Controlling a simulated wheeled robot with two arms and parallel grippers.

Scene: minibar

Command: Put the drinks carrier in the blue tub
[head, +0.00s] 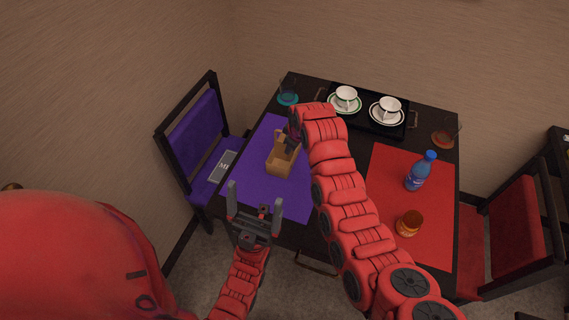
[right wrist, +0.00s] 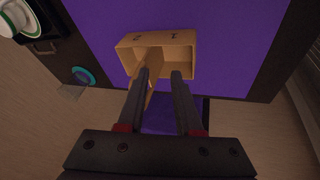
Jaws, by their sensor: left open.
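The drinks carrier (head: 282,158) is a small tan open box with an upright handle, standing on the purple mat (head: 262,185). My right gripper (head: 294,138) is above it, partly hidden by its own arm. In the right wrist view, its two fingers (right wrist: 162,76) are apart and reach over the carrier (right wrist: 183,50), with the carrier's tan handle showing between them, close to the left finger. I cannot tell whether they touch it. My left gripper (head: 252,206) is open and empty, in front of the table's near left edge. No blue tub is in view.
On the dark table are a black tray (head: 368,110) with two cups, a blue bottle (head: 420,172) and an orange jar (head: 409,223) on a red mat (head: 390,165), and two glasses. A purple chair (head: 198,140) stands left, a red chair (head: 518,230) right.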

